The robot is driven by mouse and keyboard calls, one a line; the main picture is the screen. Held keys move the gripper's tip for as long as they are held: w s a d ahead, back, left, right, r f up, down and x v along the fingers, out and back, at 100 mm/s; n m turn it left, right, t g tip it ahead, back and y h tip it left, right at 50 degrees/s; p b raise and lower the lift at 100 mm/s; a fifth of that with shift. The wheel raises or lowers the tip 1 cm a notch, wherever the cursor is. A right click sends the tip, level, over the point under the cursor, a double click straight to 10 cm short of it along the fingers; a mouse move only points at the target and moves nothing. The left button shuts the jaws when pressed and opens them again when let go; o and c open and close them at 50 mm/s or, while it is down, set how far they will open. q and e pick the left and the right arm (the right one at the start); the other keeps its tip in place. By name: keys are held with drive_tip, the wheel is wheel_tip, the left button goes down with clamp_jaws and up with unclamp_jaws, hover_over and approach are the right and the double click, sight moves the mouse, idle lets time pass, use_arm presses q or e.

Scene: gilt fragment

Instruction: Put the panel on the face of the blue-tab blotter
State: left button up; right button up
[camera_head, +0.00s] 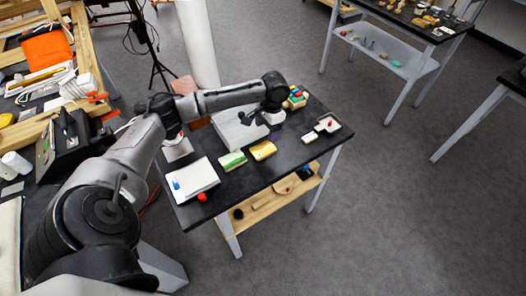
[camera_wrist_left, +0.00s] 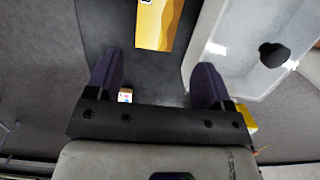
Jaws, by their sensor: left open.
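A white slab with a small blue tab, the blue-tab blotter (camera_head: 196,176), lies at the left end of the black table; its face looks bare. A flat gold panel (camera_wrist_left: 157,22) with dark marks shows at the top of the left wrist view, beyond my fingertips and partly cut off. A yellow block (camera_head: 263,150) lies near the table's middle; I cannot tell whether it is that panel. My left gripper (camera_head: 256,118) is above the table's back half, by a pale grey box. In the left wrist view its fingers (camera_wrist_left: 156,68) are apart with nothing between them. My right gripper is not in view.
A green-and-white block (camera_head: 232,160) lies between the blotter and the yellow block. The pale grey box (camera_head: 232,134) is behind them. A small tray (camera_head: 328,124) and coloured blocks (camera_head: 296,97) are at the right. A red piece (camera_head: 201,197) is by the blotter's front edge.

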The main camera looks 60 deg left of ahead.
use_arm(q)
hover_over(263, 149)
drive_tip(key=w, duration=0.1)
drive_tip(key=shift+a+f, duration=0.15)
drive_tip(key=shift+f, duration=2.15)
drive_tip(key=shift+s+d+f+b, duration=0.15)
drive_tip(key=shift+f+b, duration=0.1)
drive_tip(key=shift+f, duration=0.6)
drive_tip(key=shift+s+f+b, duration=0.15)
drive_tip(key=shift+f+b, duration=0.15)
drive_tip(key=shift+f, duration=0.5)
drive_tip(key=shift+s+d+f+b, duration=0.15)
drive_tip(key=shift+f+b, duration=0.1)
drive_tip(key=shift+f, duration=0.6)
drive_tip(key=shift+a, duration=0.1)
drive_tip(key=shift+c, duration=0.2)
drive_tip(key=c, duration=0.7)
drive_tip(key=shift+r, duration=0.1)
drive_tip(key=shift+r, duration=0.1)
